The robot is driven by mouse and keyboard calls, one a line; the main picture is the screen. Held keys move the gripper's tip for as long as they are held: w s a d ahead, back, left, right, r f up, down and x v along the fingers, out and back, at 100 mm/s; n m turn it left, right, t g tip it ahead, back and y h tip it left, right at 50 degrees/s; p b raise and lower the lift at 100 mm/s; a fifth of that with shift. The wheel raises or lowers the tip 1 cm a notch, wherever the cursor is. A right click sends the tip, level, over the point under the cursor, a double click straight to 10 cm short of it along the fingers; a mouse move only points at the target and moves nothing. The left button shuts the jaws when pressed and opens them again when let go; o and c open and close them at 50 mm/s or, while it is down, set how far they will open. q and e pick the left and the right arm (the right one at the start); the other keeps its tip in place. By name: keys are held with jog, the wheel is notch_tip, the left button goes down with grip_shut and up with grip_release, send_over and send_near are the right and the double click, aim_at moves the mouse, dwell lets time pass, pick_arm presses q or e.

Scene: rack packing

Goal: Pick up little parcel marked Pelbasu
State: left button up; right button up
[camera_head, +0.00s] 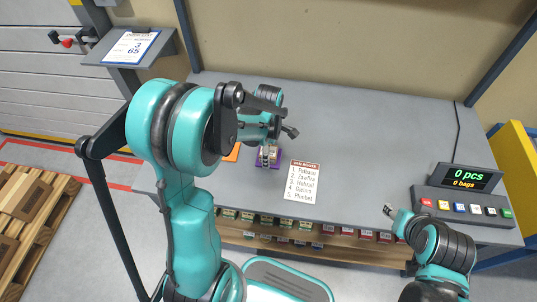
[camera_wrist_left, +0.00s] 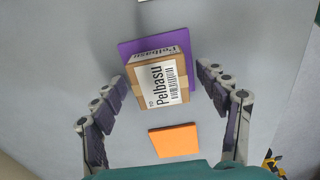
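The little parcel (camera_wrist_left: 158,80) is a brown box with a white label reading Pelbasu. It stands on a purple square (camera_wrist_left: 127,52) on the grey table; in the head view the parcel (camera_head: 268,157) is partly hidden by my left gripper. My left gripper (camera_wrist_left: 162,84) is open, with one finger on each side of the parcel and visible gaps to it. In the head view my left gripper (camera_head: 275,132) is over the parcel. My right gripper (camera_head: 390,211) is near the table's front right; its opening is too small to tell.
An orange square (camera_wrist_left: 174,140) lies beside the purple one. A printed list (camera_head: 300,181) with Pelbasu on its first line lies to the right. Small boxes fill a rack (camera_head: 335,242) along the front edge. A counter display (camera_head: 464,177) stands at right. The table's back middle is clear.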

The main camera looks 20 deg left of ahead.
pick_arm(q)
jog(key=c, duration=1.2)
jog(key=shift+c, duration=0.2)
